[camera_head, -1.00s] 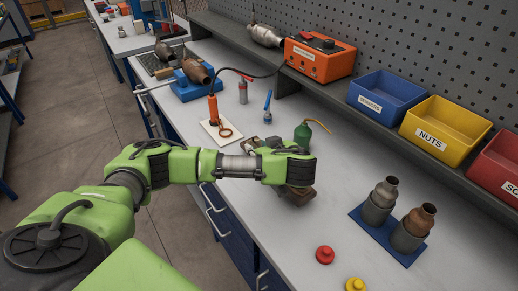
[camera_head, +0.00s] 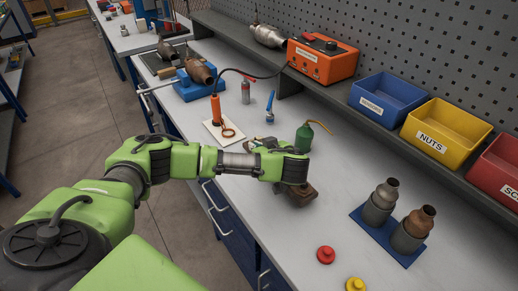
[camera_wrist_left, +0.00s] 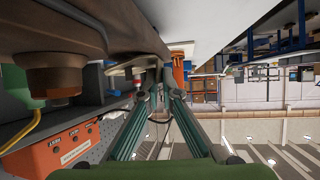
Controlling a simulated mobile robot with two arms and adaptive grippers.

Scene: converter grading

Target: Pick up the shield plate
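No part is clearly recognisable as the shield plate. A rusty brown metal part (camera_head: 301,195) lies on the bench just beyond and below my left wrist, partly hidden by it. In the left wrist view a large brown part (camera_wrist_left: 110,22) fills the upper left, close to the camera and beside the fingers. My left gripper (camera_head: 255,145) is mostly behind its own arm in the head view. Its teal fingers (camera_wrist_left: 158,88) run close together at the tips in the wrist view; I cannot tell whether they hold anything. My right gripper is out of view.
A green oil can (camera_head: 303,138) stands close behind my left wrist. An orange-handled tool (camera_head: 215,108) is on a white pad (camera_head: 211,135). Two converters stand on a blue mat (camera_head: 359,215) at right. Red (camera_head: 326,254) and yellow (camera_head: 355,285) buttons are in front. The bench between is clear.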

